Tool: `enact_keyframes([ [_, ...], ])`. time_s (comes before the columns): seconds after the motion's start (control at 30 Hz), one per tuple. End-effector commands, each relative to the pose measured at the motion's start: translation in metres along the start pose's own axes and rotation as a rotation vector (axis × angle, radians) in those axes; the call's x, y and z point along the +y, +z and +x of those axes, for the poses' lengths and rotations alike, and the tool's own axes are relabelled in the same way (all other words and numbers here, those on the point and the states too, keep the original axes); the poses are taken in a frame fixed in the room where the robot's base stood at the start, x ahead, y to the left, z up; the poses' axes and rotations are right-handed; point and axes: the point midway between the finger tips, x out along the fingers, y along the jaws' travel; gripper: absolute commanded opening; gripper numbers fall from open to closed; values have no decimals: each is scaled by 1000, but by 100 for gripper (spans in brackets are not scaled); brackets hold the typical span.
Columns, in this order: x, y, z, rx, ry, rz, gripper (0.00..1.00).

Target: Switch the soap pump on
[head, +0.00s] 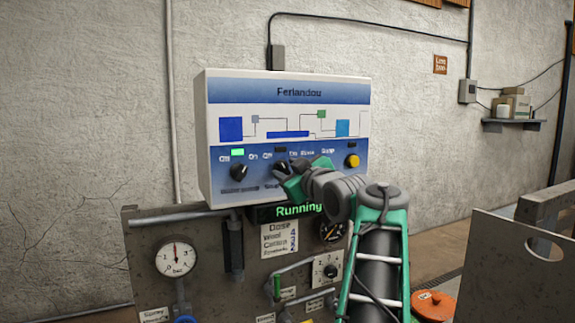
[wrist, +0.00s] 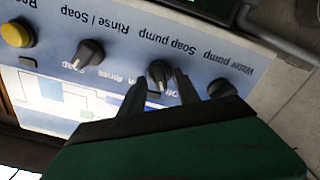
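The control panel (head: 288,95) is a white and blue box on the wall side. Its soap pump knob (head: 281,168) is dark, and the lamp (head: 281,153) above it is unlit. In the wrist view, upside down, the soap pump knob (wrist: 159,71) sits between the two fingers of my gripper (wrist: 161,78). The fingers are apart, one on each side of the knob; I cannot tell if they touch it. In the head view my gripper (head: 287,172) partly covers this knob. The knob's exact pointing is unclear.
The water pump knob (head: 239,171) is left of it, under a lit green lamp (head: 238,152). It is close to one finger in the wrist view (wrist: 222,88). The rinse/soap knob (wrist: 88,54) and yellow button (head: 352,161) lie on the other side. A display (head: 299,211) below reads "Running".

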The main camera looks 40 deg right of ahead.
Motion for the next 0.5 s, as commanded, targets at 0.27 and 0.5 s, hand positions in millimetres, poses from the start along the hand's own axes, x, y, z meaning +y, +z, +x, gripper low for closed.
enact_keyframes([
  [0.27, 0, 0, 2, 0, 1, 0, 36],
  [0.5, 0, 0, 2, 0, 1, 0, 16],
])
